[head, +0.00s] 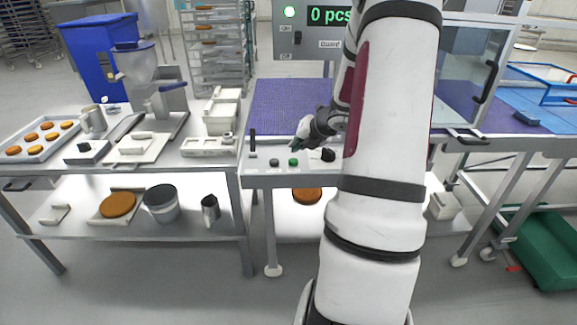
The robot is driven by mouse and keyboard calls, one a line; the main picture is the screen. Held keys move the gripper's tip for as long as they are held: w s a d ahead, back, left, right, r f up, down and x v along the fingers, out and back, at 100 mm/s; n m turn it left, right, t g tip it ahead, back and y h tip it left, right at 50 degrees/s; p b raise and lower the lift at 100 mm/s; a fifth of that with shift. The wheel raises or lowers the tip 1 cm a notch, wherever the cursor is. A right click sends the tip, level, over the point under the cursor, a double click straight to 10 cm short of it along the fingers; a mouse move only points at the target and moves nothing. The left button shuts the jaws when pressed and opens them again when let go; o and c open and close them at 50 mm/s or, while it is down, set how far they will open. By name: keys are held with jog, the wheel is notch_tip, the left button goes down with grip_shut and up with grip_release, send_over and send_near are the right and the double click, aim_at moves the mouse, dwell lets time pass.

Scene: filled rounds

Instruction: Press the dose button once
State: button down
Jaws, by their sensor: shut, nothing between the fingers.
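My gripper (297,146) is shut and empty, pointing left and down over the front of the conveyor table. Its fingertips look close above a green button (293,162) on the white front panel (258,169); whether they touch it is unclear. A darker round button (274,162) sits just left of the green one, and a black knob (328,155) is to the right. On the left bench, a small grey box with a black button (84,147) stands near a depositor with a hopper (134,66). No label readable here tells which one is the dose button.
A purple conveyor belt (285,100) lies behind the panel. The left bench holds a tray (62,146) of several brown rounds. A clear guard (468,85) stands right of my arm.

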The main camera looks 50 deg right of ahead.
aim_at(296, 159)
jog(key=shift+f+b, duration=0.45)
jog(key=shift+f, duration=0.25)
jog(key=shift+f, duration=0.15)
dwell(0.9)
jog(key=shift+f+b, duration=0.25)
jog(key=shift+b, duration=0.1)
jog(key=shift+f+b, duration=0.5)
jog(key=shift+f, duration=0.05)
dwell(0.8)
jog(key=shift+r, duration=0.1)
jog(key=shift+r+p, duration=0.9)
jog(key=shift+p, duration=0.05)
notch_tip(296, 159, up, 5)
jog(key=p, duration=0.4)
jog(key=shift+s+p, duration=0.1)
jog(key=shift+p, duration=0.2)
